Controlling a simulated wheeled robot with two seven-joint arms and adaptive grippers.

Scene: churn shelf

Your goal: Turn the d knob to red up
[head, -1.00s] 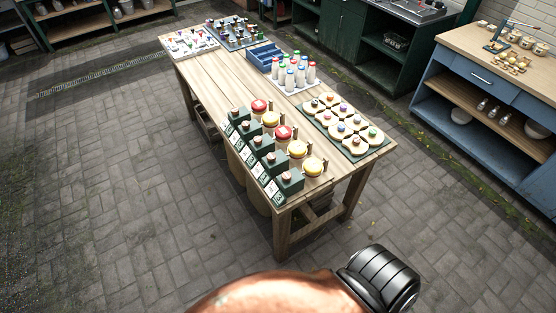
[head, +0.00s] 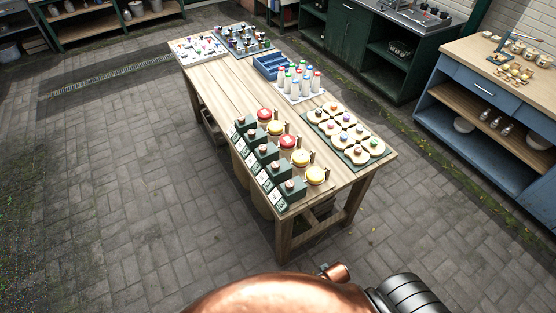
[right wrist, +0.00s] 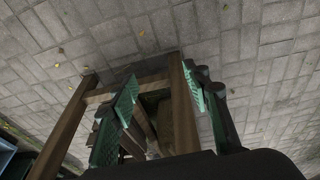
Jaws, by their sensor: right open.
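A row of several dark green boxes with copper-coloured knobs (head: 269,168) stands along the near left edge of the wooden table (head: 225,95) in the head view. White labels are on their fronts, too small to read, so I cannot tell which knob is d. Beside them stands a row of round pieces with red and yellow tops (head: 287,141). My right gripper (right wrist: 165,95) shows in the right wrist view, open and empty, its green-padded fingers apart with table legs and floor beyond. It touches no knob. My left gripper is not in view.
On the table are a board of round-topped pieces (head: 367,158), bottles with coloured caps (head: 303,90) and a blue tray (head: 262,74). A blue cabinet (head: 470,117) stands at right. Paved floor (head: 120,180) is clear left of the table.

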